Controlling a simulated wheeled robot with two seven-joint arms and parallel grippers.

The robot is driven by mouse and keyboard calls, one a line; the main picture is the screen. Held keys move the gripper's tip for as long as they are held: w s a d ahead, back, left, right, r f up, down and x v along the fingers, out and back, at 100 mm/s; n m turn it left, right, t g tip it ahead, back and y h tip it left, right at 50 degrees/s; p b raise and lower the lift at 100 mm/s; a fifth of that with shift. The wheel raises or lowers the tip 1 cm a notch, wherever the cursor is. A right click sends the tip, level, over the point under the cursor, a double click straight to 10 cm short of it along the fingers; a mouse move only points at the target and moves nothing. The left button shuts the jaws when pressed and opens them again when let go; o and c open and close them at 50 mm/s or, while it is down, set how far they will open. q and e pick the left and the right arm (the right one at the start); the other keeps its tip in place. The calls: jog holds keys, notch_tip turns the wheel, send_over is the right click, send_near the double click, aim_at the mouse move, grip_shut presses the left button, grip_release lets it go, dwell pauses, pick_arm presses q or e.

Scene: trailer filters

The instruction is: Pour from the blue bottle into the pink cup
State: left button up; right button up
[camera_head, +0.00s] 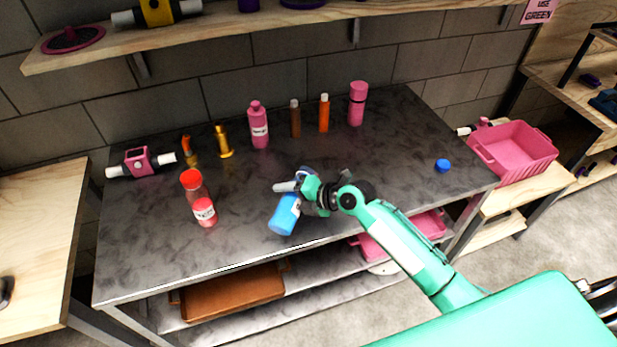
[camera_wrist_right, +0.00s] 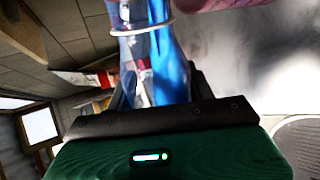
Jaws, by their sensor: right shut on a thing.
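The blue bottle (camera_head: 284,215) is held by my right gripper (camera_head: 308,188) over the front middle of the dark table. The bottle looks tilted, and the gripper hides part of it. In the right wrist view the blue bottle (camera_wrist_right: 172,70) fills the space between the fingers, with a clear part and a pale ring near the top. A pinkish-red cup-like container (camera_head: 204,212) with a white label stands to the left of the bottle, apart from it; it looks like the pink cup. My left gripper is not in view.
A red-topped container (camera_head: 192,183) stands right behind the cup. A pink bottle (camera_head: 259,127), brown bottle (camera_head: 295,120), orange bottle (camera_head: 324,115) and pink cylinder (camera_head: 357,104) stand at the back. A blue cap (camera_head: 442,165) lies at right. The table between bottle and cup is clear.

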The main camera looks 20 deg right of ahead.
jog(key=shift+r, duration=0.25)
dwell(1.4)
